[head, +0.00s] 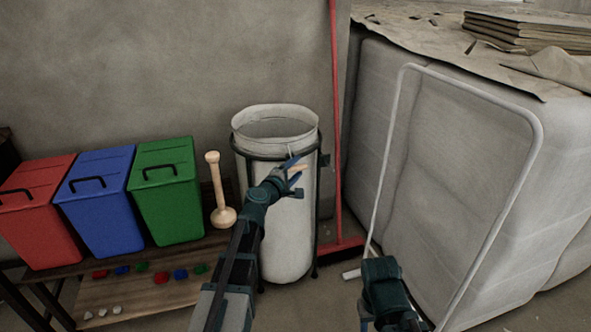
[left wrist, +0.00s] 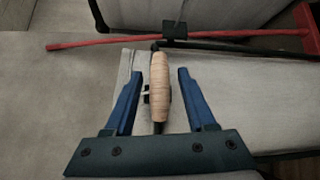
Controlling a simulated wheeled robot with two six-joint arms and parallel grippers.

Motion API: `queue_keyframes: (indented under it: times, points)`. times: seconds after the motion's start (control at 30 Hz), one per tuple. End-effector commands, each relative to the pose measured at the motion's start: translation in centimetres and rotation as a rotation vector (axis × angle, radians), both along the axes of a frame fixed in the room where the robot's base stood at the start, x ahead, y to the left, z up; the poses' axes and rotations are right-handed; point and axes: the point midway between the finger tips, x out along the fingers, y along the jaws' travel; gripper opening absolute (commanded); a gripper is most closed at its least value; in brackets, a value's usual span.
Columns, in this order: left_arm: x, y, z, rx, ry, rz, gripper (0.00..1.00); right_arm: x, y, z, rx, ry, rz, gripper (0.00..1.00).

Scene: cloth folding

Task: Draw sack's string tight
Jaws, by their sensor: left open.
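A white cloth sack (head: 285,235) hangs upright in a dark metal stand against the wall, its round mouth open at the top. A small tan wooden toggle (left wrist: 159,88) sits at the sack's side; it also shows small in the head view (head: 298,169). My left gripper (head: 293,174) is in front of the sack's upper side. In the left wrist view its blue fingers (left wrist: 157,72) are open, one on each side of the toggle, with gaps visible. The string itself is hard to make out. My right arm is low in the head view; its fingers are not clear.
Red (head: 40,220), blue (head: 100,205) and green (head: 168,195) bins stand on a wooden bench at left, with a wooden plunger-like tool (head: 221,195) beside them. A red pole (head: 336,120) leans right of the sack. A large grey padded block (head: 470,170) fills the right.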

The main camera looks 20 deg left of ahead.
Motion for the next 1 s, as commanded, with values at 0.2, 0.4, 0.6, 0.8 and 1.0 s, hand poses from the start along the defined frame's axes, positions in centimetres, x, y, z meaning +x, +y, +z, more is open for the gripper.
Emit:
queue_keyframes:
  times: [0.2,0.4,0.6,0.8,1.0]
  points:
    - [-0.02,0.01,0.0,0.0,0.0,0.0,0.27,0.0,0.0,0.0,0.0,0.0,0.0,0.5]
    - [-0.04,0.02,-0.01,0.0,0.0,0.0,0.0,0.0,0.0,-0.01,0.0,0.0,0.0,0.5]
    - [-0.05,0.02,-0.04,0.001,0.001,0.0,0.0,0.0,0.0,-0.02,0.0,0.0,0.0,0.5]
    - [-0.05,0.02,-0.05,0.001,0.001,0.0,0.0,0.0,0.01,-0.03,0.0,0.0,0.0,0.5]
    - [-0.06,0.03,-0.06,0.001,0.001,0.0,0.0,0.0,0.0,-0.04,0.0,0.0,0.0,0.5]
